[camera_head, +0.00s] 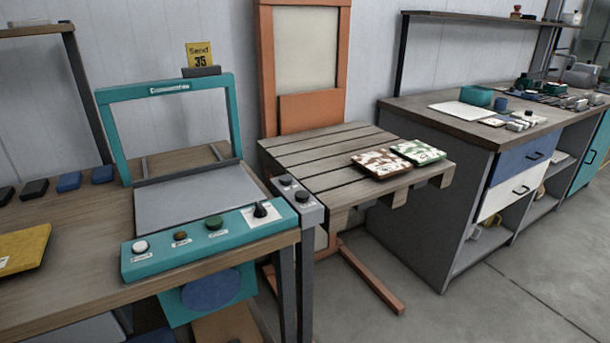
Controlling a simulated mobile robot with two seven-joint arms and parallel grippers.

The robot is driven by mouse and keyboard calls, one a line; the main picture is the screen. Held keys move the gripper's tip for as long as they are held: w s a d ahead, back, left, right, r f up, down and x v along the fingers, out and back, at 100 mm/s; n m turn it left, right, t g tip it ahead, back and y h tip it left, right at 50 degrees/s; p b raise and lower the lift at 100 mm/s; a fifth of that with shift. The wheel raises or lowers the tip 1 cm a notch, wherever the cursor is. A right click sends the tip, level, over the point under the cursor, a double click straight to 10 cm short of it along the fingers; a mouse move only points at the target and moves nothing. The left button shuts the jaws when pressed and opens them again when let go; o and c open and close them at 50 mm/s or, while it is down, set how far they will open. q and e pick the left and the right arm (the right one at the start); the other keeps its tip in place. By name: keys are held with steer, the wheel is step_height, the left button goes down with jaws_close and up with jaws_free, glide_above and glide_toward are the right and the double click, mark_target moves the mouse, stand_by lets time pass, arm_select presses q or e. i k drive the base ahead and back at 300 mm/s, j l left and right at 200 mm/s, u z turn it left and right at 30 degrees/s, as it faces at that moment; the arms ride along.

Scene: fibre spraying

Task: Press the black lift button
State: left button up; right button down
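A narrow grey control box (297,203) stands at the right end of the left bench, beside the lift. Two dark round buttons sit on its top, a rear one (286,181) and a front one (302,196). Any labels on them are too small to read. The lift has an orange frame (312,115) and a slatted wooden platform (325,158). Two patterned packs, one brown and white (379,164) and one green and white (418,152), lie on the platform. Neither of my grippers is in view.
A teal panel (165,262) with several buttons and a black knob (260,209) lies left of the control box. A teal frame (110,130) stands behind it. A yellow sign (200,56) reads "Send 35". A cluttered workbench (450,125) stands right. Floor is clear at front right.

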mark_target(302, 196)
steer(key=i+l, duration=0.15)
steer(key=i, duration=0.5)
steer(key=i+l+z, duration=0.15)
steer(key=i, duration=0.5)
